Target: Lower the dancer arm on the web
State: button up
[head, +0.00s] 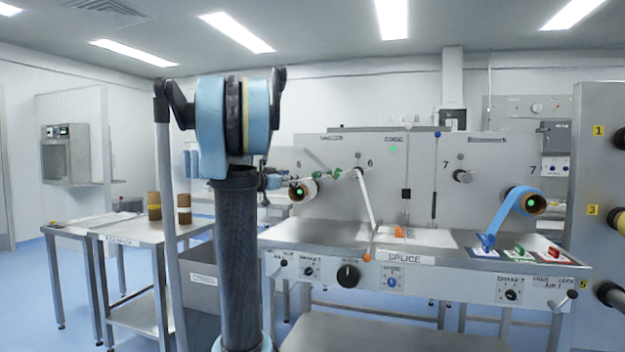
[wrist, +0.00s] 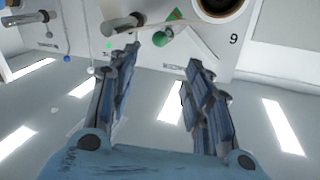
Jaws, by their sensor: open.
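The web machine's upright panel (head: 410,165) fills the middle right of the head view. A slanted grey bar (head: 318,158), which looks like the dancer arm, runs down right toward a green knob (head: 337,175) beside the station marked 6. In the wrist view, turned over, the green knob (wrist: 162,38) shows near a green triangle (wrist: 174,15). The web (wrist: 180,21) passes close to them. My gripper (wrist: 160,60) is open and empty. The knob appears beyond its fingertips, roughly between them, apparently not held. In the head view my gripper (head: 272,181) is partly hidden behind my arm.
A white roll (head: 303,190) sits close to my gripper; a blue roll (head: 522,202) is at the right. The splice table (head: 400,258) juts out below. A side table (head: 130,228) with brown cores (head: 154,206) stands left. Open floor lies at far left.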

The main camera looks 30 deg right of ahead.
aim_at(314, 175)
jog(key=x, duration=1.7)
jog(key=shift+d+r, duration=0.1)
jog(key=shift+d, duration=0.1)
grip_shut()
jog(key=shift+w+a, duration=0.1)
